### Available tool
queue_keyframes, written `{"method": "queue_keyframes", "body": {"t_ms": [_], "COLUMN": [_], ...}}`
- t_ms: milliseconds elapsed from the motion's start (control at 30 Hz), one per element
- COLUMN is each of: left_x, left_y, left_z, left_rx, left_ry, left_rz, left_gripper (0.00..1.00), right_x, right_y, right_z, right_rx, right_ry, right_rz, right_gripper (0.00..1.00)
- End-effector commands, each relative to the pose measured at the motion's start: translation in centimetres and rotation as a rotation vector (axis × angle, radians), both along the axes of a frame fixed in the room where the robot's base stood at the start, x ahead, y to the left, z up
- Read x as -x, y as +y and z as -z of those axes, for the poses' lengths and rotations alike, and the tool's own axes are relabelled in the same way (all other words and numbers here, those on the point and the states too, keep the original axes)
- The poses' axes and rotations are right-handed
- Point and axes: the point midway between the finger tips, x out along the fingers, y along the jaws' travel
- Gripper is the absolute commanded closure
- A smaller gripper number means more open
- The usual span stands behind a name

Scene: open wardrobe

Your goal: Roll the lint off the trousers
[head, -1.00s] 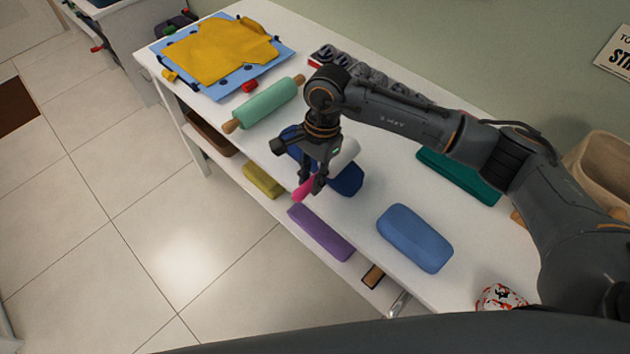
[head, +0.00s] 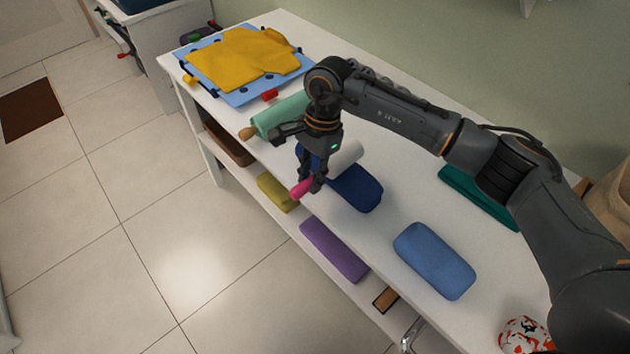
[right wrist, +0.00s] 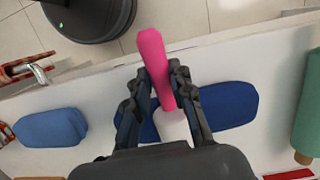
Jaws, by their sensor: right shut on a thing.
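My right gripper (head: 309,186) is shut on the pink handle of the lint roller (head: 302,188), above the front part of the white table. The roller's white roll (head: 346,154) points toward the back of the table. In the right wrist view the pink handle (right wrist: 154,62) lies between the fingers (right wrist: 160,88), with the white roll partly hidden by the gripper. The trousers, a yellow garment (head: 240,56), lie on a light blue board (head: 236,97) at the table's far left end, apart from the roller. My left gripper is out of view.
A dark blue case (head: 356,188) lies below the roller. A green rolling pin (head: 275,116), partly hidden by my gripper, lies between it and the board. A lighter blue case (head: 434,260) and teal case (head: 478,196) lie to the right. A lower shelf holds a purple case (head: 334,249).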

Motion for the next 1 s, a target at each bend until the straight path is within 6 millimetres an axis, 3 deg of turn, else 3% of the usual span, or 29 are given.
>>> {"method": "queue_keyframes", "body": {"t_ms": [200, 1000], "left_x": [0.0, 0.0], "left_y": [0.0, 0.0], "left_z": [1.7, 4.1], "left_rx": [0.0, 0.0], "left_ry": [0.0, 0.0], "left_rz": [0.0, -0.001], "left_gripper": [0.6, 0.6], "right_x": [-1.2, -3.7], "right_y": [1.0, 3.1], "right_z": [0.4, 0.0], "right_rx": [0.0, 0.0], "right_ry": [-0.003, -0.002], "right_rz": [-0.001, -0.001], "right_gripper": [1.0, 1.0]}}
